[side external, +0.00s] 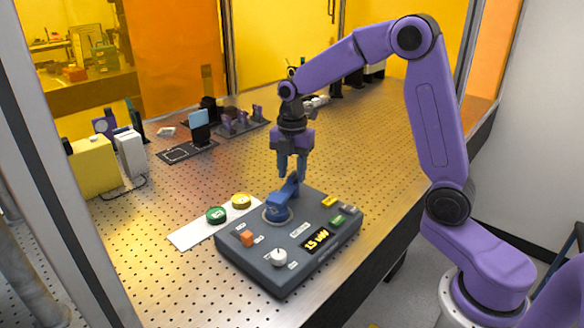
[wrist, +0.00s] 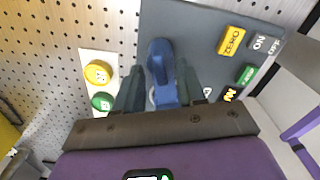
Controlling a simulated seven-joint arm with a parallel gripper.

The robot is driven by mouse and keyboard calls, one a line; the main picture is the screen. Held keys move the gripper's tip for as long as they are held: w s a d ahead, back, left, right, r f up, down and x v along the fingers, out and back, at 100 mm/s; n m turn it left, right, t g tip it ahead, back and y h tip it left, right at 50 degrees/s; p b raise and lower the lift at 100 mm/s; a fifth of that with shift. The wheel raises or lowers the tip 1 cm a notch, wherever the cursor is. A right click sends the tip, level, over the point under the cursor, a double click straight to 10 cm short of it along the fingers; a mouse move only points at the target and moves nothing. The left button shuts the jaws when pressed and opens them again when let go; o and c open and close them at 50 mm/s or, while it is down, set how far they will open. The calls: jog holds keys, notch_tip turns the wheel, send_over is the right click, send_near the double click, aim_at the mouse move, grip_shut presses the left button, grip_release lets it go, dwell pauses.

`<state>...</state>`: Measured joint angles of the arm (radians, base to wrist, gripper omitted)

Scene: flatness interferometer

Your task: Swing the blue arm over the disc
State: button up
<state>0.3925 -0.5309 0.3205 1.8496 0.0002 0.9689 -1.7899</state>
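The blue arm (side external: 281,207) is mounted on the top of a dark grey box, with a raised part pointing up toward my gripper. In the wrist view the blue arm (wrist: 164,75) lies between my two fingers. My gripper (side external: 292,176) points down just above the raised part; in the wrist view its fingers (wrist: 160,78) stand apart on either side, with a small gap at the left. Contact at the right finger is unclear. A pale round rim (side external: 270,217) shows under the blue arm, mostly hidden. A green disc (side external: 216,214) and a yellow disc (side external: 241,201) lie on a white strip.
The grey box (side external: 253,262) carries an orange button (side external: 247,238), a white knob (side external: 279,257), a lit display (side external: 316,240), and yellow and green buttons at right. The white strip (side external: 187,238) lies beside it. Optical parts stand farther back on the perforated table (side external: 150,270).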

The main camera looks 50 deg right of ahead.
jog(key=shift+r, duration=0.1)
notch_tip(320, 180, up, 17)
jog(key=shift+r, duration=0.15)
dwell(0.4)
jog(key=shift+s, duration=0.1)
jog(key=s+a+f+m, duration=0.2)
jog(key=s+a+f, duration=0.2)
jog(key=s, duration=0.2)
jog(key=s+a+f+m, duration=0.2)
jog(key=s+a+f, duration=0.15)
jog(key=s, duration=0.35)
jog(key=s+d+f+m, duration=0.1)
jog(key=s+f, duration=0.3)
jog(key=s, duration=0.5)
jog(key=s+d+f+m, duration=0.1)
jog(key=s+f+m, duration=0.3)
jog(key=s, duration=0.5)
jog(key=shift+f, duration=0.45)
